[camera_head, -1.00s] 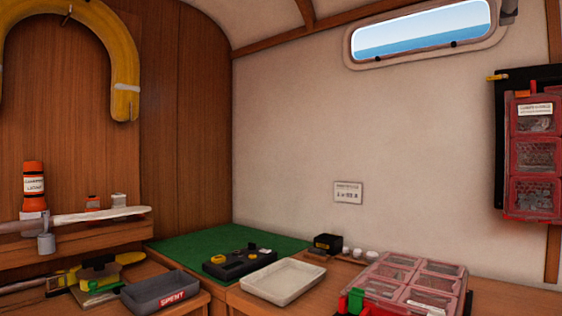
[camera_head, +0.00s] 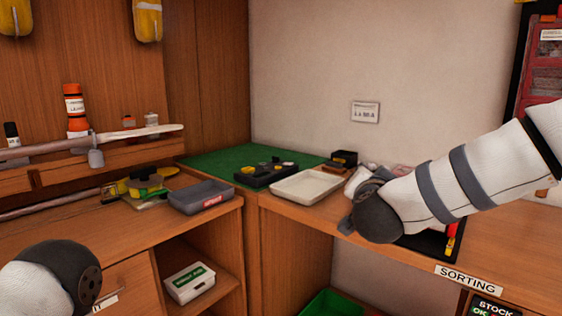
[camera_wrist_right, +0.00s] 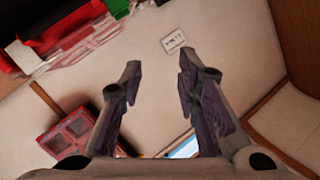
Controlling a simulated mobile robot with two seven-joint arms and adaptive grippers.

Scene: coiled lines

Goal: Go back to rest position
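My right arm comes in from the right in the head view, across the bench, and its gripper is not clearly visible there. In the right wrist view my right gripper (camera_wrist_right: 157,78) is open, with nothing between its fingers, facing the pale wall and small wall label. My left arm shows only as a rounded white and dark joint at the lower left of the head view. My left gripper is out of view.
A white tray (camera_head: 306,198), a grey tray (camera_head: 201,208) and a black block (camera_head: 265,179) sit on the bench. A green mat (camera_head: 214,165) lies in the corner. A white box (camera_head: 190,292) stands on the shelf below. A green bin (camera_head: 333,303) stands lower down.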

